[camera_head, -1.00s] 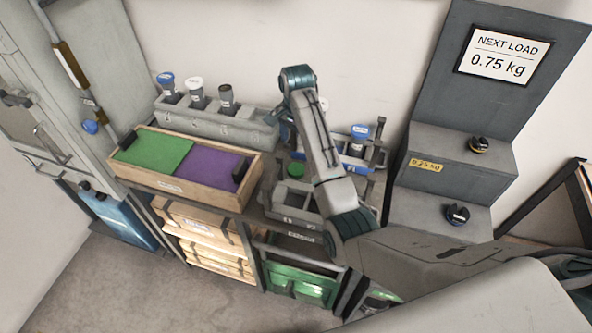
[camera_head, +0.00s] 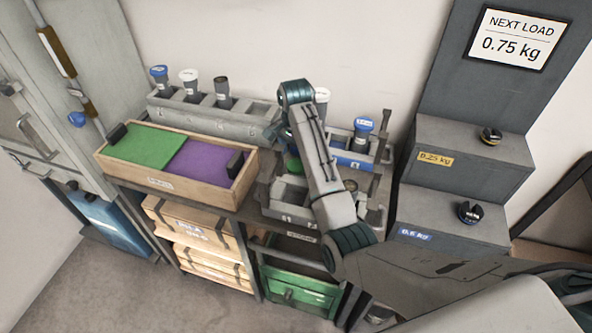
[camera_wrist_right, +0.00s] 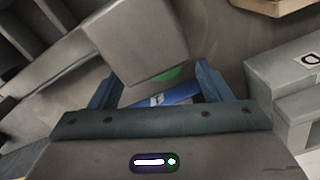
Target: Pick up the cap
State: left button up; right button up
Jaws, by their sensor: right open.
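A green round cap-like piece (camera_head: 294,165) shows at the left edge of my right forearm, by the grey tray (camera_head: 283,193) on the bench. My right arm crosses in front and hides part of this area. My right gripper's fingers are hidden in the head view. In the right wrist view my right gripper (camera_wrist_right: 156,75) is open, with one finger at each side. A blue piece with a white mark (camera_wrist_right: 170,96) lies between the fingers as seen there. Contact cannot be told. My left gripper is not in view.
A grey rack (camera_head: 205,115) holds blue, white and dark-topped vials. A wooden box (camera_head: 165,184) has green and purple halves. A blue-topped vial (camera_head: 362,130) stands right of my arm. Grey steps (camera_head: 450,215) with black knobs are at the right.

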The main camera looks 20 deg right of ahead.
aim_at(295, 166)
notch_tip(295, 166, down, 3)
jog(key=shift+a+f+b, duration=0.1)
jog(key=shift+b, duration=0.45)
jog(key=shift+f, duration=0.2)
jog(key=c, duration=0.9)
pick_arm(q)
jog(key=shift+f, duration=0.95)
pick_arm(e)
jog(key=shift+c, duration=0.8)
jog(key=shift+r, duration=0.15)
